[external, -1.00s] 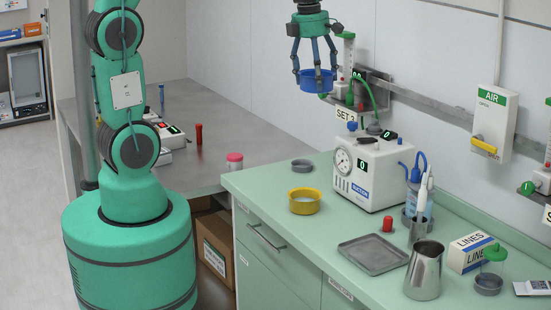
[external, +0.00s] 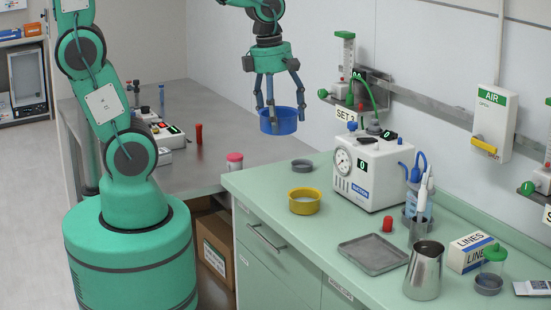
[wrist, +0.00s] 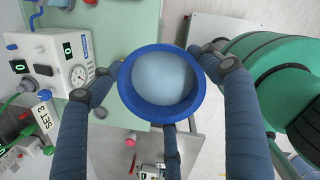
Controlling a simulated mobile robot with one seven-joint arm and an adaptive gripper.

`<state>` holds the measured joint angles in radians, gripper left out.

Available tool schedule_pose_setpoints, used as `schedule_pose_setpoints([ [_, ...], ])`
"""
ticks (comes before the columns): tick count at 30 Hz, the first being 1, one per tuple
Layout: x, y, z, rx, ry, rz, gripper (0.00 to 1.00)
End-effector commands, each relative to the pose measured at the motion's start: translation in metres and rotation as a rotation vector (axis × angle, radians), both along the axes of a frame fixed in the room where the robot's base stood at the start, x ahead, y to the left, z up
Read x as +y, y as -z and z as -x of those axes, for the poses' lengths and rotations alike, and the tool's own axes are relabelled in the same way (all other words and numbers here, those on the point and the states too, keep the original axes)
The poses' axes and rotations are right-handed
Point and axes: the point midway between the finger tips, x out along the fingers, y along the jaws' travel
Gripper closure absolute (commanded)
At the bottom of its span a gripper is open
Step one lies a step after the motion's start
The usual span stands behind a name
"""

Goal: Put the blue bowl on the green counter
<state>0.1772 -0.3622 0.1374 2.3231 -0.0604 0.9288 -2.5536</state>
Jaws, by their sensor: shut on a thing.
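The blue bowl (external: 278,122) hangs in the air in the external view, over the area where the grey bench meets the green counter. My gripper (external: 275,105) is shut on its rim from above. In the wrist view the bowl (wrist: 127,92) sits between the fingers of my gripper (wrist: 163,85), upright, with its pale inside showing. The green counter (external: 320,228) is below and to the right of the bowl in the external view. Its surface also shows in the wrist view (wrist: 120,20).
On the counter stand a yellow bowl (external: 304,202), a small grey dish (external: 302,166), a white machine with a gauge (external: 372,175), a metal tray (external: 372,254) and a steel jug (external: 425,272). A red-capped jar (external: 235,162) stands on the grey bench. The counter's front left is bare.

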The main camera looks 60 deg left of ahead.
Motion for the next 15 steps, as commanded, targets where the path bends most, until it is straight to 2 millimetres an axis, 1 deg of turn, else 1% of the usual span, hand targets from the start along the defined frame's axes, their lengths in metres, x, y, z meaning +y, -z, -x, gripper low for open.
schedule_pose_setpoints([
  [1,0.0,0.01,0.0,0.004,-0.001,-0.001,0.51],
  [10,0.001,0.062,0.0,0.006,-0.001,-0.001,0.51],
  [14,0.001,0.091,0.0,0.006,-0.002,-0.001,0.51],
  [15,0.001,0.104,0.0,0.008,-0.002,-0.002,0.51],
])
